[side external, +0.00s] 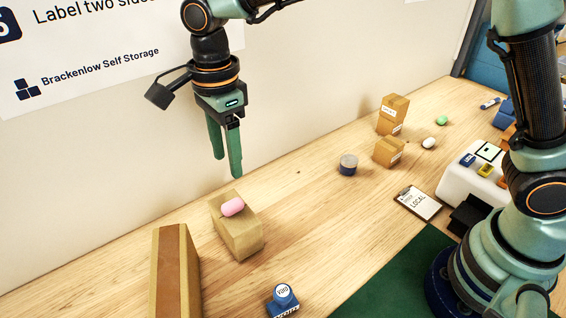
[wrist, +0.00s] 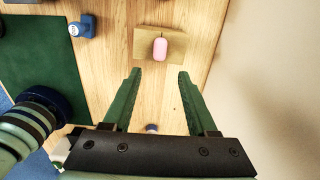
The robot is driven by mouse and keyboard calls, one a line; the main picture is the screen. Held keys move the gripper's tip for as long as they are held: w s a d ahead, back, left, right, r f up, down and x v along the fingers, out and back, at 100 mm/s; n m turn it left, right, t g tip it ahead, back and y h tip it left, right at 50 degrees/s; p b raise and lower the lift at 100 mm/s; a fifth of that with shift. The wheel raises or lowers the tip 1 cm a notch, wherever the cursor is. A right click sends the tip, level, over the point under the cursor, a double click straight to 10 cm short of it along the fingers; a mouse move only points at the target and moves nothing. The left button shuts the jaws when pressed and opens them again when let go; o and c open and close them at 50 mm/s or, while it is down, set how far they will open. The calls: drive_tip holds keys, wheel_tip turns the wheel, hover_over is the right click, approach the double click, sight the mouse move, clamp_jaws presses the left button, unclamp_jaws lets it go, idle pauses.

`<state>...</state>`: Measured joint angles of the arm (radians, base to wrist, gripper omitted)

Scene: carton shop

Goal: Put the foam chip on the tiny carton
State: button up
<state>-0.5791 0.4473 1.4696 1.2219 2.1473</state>
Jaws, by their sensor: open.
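A pink foam chip (side external: 232,207) lies on top of a plain brown carton (side external: 243,236) near the front left. In the wrist view the pink chip (wrist: 160,48) sits toward the right part of the carton's top (wrist: 143,43). My gripper (side external: 228,166) is open and empty, pointing down, above and apart from the chip. In the wrist view my gripper (wrist: 160,72) shows its fingers spread, with the chip beyond the gap between their tips. A green chip (side external: 442,120) and a white chip (side external: 429,143) lie at the back, near small labelled cartons (side external: 386,153).
A long taped carton (side external: 163,270) stands at the front left, beside the chip's carton. A blue stamp (side external: 283,299) is at the front. A dark round roll (side external: 348,166) and a clipboard (side external: 418,203) lie farther back. Bare table (side external: 310,225) separates them. The wall runs behind.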

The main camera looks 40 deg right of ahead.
drive_tip(key=s+d+r+n+t, duration=0.1)
drive_tip(key=d+r+n, duration=0.3)
drive_tip(key=d, duration=0.3)
drive_tip(key=s+d+r+n+t, duration=0.1)
drive_tip(key=s+d+r+n, duration=0.1)
drive_tip(key=d+r+n, duration=0.35)
drive_tip(key=s+d+f+n+t, duration=0.1)
drive_tip(key=s+d+f+n, duration=0.1)
drive_tip(key=d, duration=0.4)
drive_tip(key=s+d+f+n+t, duration=0.1)
drive_tip(key=s+d+n+t, duration=0.1)
drive_tip(key=s+d+n, duration=0.3)
drive_tip(key=shift+s+d+f+n+t, duration=0.35)
drive_tip(key=shift+d+n, duration=0.4)
drive_tip(key=shift+d, duration=0.25)
drive_tip(key=shift+w, duration=0.1)
